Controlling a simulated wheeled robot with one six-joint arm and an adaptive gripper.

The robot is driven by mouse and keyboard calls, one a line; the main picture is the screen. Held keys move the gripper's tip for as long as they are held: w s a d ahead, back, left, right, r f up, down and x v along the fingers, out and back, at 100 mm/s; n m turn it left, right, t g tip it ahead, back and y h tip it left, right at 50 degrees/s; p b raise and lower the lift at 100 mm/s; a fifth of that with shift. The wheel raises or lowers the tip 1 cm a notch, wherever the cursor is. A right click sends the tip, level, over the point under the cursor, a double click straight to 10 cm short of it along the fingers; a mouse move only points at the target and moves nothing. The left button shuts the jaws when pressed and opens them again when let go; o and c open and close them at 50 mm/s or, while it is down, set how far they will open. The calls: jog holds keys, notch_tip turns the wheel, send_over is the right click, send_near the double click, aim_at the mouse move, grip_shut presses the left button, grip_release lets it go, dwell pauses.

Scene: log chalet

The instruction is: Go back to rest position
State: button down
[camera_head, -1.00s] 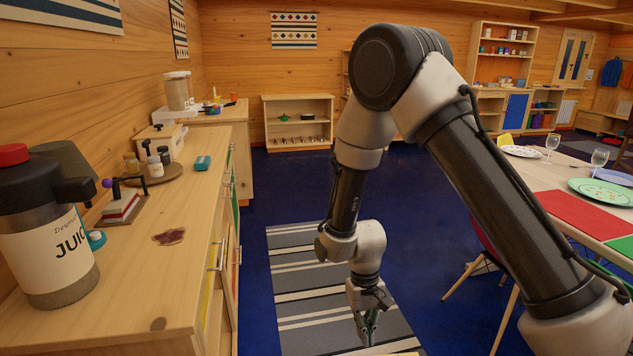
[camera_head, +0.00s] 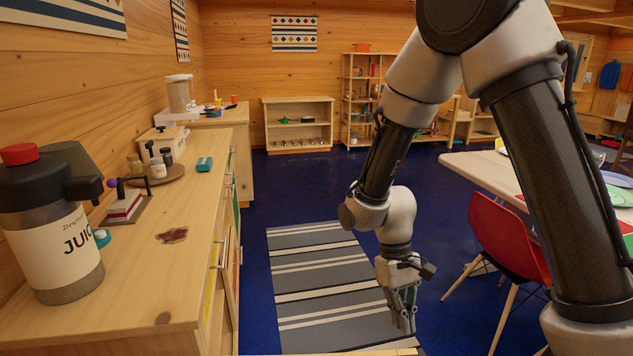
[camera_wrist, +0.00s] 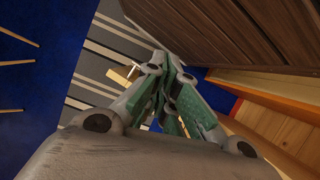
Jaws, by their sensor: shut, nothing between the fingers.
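My gripper (camera_head: 404,312) hangs at the end of my arm, pointing down over the right side of the striped rug, left of the red chair. Its fingers are together with nothing between them. In the wrist view the closed green-grey fingers (camera_wrist: 172,108) show close up, with the striped rug (camera_wrist: 95,62) and blue floor behind them. My arm reaches down from the upper right of the head view and hides part of the dining table and back wall.
A red chair (camera_head: 508,240) and dining table (camera_head: 480,168) stand at right. The blue floor beyond the rug (camera_head: 320,265) is clear.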

jog(key=s+d+r+m+t, duration=0.1)
jog(key=s+d+r+t, duration=0.1)
jog(key=d+r, duration=0.4)
jog(key=s+d+r+m+t+y, duration=0.1)
jog(key=d+r, duration=0.5)
jog(key=r, duration=0.6)
jog(key=s+d+r+m+t, duration=0.2)
jog(key=s+d+r+t, duration=0.3)
jog(key=r, duration=0.4)
jog(key=shift+s+d+t+y, duration=0.15)
jog(key=shift+d+t+y, duration=0.15)
jog(key=shift+d, duration=0.35)
